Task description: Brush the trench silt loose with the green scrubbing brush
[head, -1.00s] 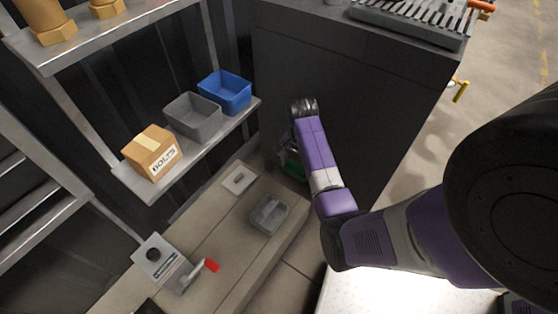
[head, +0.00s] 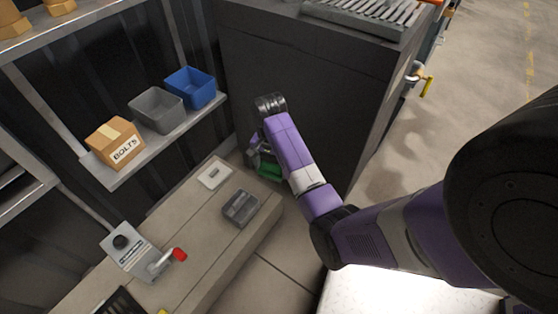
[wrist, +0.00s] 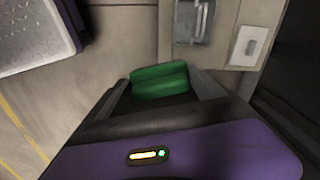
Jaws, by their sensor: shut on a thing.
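The green scrubbing brush (wrist: 160,82) is between the fingers of my gripper (wrist: 163,90) in the wrist view, and the gripper is shut on it. In the head view a green part of the brush (head: 268,171) shows beside my purple wrist, past the end of the concrete ledge. The rest of the brush and most of my gripper (head: 259,158) are hidden behind the wrist there. Its bristles are not clearly visible. I cannot make out the trench or any silt in either view.
The concrete ledge (head: 205,235) carries a grey tray (head: 240,207), a pale switch plate (head: 215,173) and a red-handled lever unit (head: 140,252). A shelf at left holds a bolts box (head: 115,143), grey bin (head: 157,110) and blue bin (head: 190,87). A dark cabinet (head: 300,80) stands behind my arm.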

